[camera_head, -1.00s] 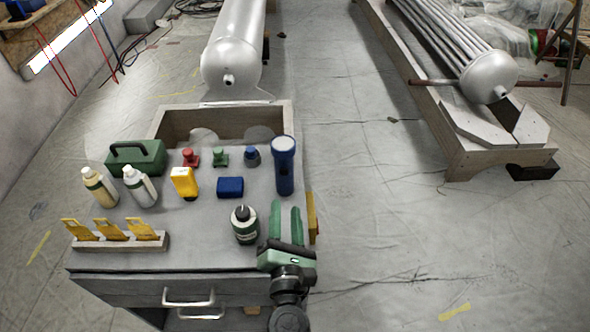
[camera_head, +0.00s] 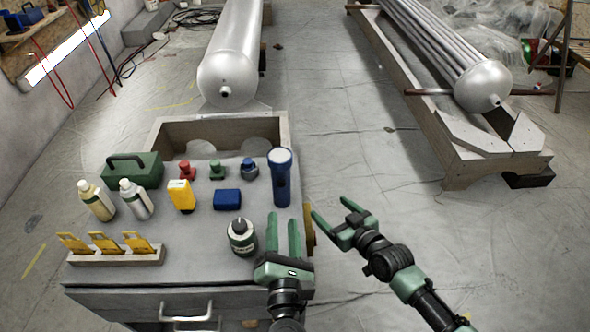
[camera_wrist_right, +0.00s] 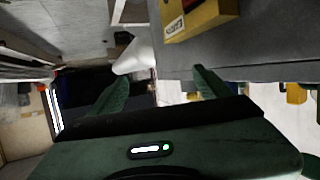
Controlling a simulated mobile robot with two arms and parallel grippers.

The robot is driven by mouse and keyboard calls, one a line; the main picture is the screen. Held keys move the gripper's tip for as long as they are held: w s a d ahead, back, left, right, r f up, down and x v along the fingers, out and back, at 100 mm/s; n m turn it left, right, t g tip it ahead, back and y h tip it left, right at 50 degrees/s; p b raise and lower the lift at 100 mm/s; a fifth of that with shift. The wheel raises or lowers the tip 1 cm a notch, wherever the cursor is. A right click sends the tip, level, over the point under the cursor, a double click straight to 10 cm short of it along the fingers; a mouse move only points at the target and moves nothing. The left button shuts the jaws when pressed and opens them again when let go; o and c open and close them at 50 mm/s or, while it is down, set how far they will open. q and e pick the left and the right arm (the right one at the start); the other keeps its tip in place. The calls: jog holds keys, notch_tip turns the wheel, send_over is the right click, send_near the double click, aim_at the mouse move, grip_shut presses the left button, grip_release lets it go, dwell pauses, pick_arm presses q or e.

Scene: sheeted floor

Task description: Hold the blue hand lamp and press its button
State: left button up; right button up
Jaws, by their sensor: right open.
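The blue hand lamp (camera_head: 281,180) stands upright at the right edge of the cart top in the head view. Its wide round head is at the top; I cannot make out its button. My left gripper (camera_head: 284,220) is open and empty, on the near side of the lamp and apart from it, with its fingers pointing away toward the lamp. My right gripper (camera_head: 331,211) is open and empty, off the cart's right side, to the right of and nearer than the lamp. Its two fingers show apart in the right wrist view (camera_wrist_right: 158,84). The lamp is not clearly seen there.
A blue box (camera_head: 227,199), a yellow device (camera_head: 181,195) and a green case (camera_head: 132,170) share the cart top (camera_head: 205,246). A yellow item (camera_head: 309,228) is at the cart's right side, near both grippers.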

aim_at(273, 153)
jog(key=a+r+y, duration=0.1)
jog(key=a+r, duration=0.2)
jog(key=r, duration=0.2)
jog(key=a+r+n+t+y, duration=0.1)
jog(key=a+r+y, duration=0.1)
jog(key=r, duration=0.4)
jog(key=a+r+n+y, duration=0.1)
jog(key=a+r, duration=0.4)
jog(key=r, duration=0.1)
jog(key=shift+s+y, duration=0.2)
jog(key=shift+y, duration=0.2)
jog(key=shift+w+a+r, duration=0.15)
jog(key=shift+a, duration=0.15)
jog(key=x, duration=0.7)
jog(key=shift+w+a, duration=0.1)
jog(key=shift+w, duration=0.05)
jog(key=c, duration=1.6)
pick_arm(q)
grip_shut()
